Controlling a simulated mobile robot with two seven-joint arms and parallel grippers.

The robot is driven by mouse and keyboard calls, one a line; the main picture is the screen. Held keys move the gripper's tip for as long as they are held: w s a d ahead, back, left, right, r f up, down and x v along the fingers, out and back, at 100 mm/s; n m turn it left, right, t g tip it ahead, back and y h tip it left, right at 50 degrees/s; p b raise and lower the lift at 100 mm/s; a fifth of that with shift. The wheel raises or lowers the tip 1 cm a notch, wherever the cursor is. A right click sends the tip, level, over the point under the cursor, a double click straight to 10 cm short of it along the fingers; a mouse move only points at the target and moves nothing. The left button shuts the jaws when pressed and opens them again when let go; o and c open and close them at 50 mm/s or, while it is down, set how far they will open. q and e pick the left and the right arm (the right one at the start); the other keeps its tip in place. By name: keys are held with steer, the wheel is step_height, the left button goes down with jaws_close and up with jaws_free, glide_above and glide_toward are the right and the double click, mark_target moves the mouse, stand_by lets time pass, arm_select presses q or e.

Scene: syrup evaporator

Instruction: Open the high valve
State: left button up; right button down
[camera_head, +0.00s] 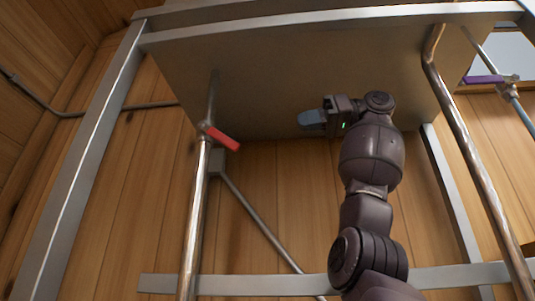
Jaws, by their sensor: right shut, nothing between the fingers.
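A valve with a red lever handle (222,137) sits on a vertical metal pipe (197,215) left of the middle, under the big metal tank (275,75). The handle slants down to the right, away from the pipe. A second valve with a purple handle (484,79) is at the upper right on another pipe. My right gripper (312,120) is shut and empty, raised under the tank and pointing left. It is to the right of the red handle, apart from it in the picture. My left gripper is not in view.
A grey metal frame surrounds the tank, with an upright post (85,155) at left and a crossbar (250,284) below. A bent pipe (465,150) runs down at right. Wooden walls (270,195) stand behind. Open space lies between the red handle and my gripper.

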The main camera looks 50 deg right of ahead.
glide_toward(238, 144)
steer(key=w+a+r, duration=0.1)
steer(key=w+r, duration=0.2)
steer(key=w, duration=0.1)
steer(key=shift+w+a+f, duration=0.65)
steer(key=shift+w+f, duration=0.1)
steer(key=shift+f, duration=0.2)
steer(key=shift+w+a+f, duration=0.1)
steer(key=shift+w+f, duration=0.2)
steer(key=shift+f, duration=0.15)
steer(key=shift+a+f, duration=0.1)
steer(key=shift+w+f, duration=0.1)
steer(key=shift+w, duration=0.05)
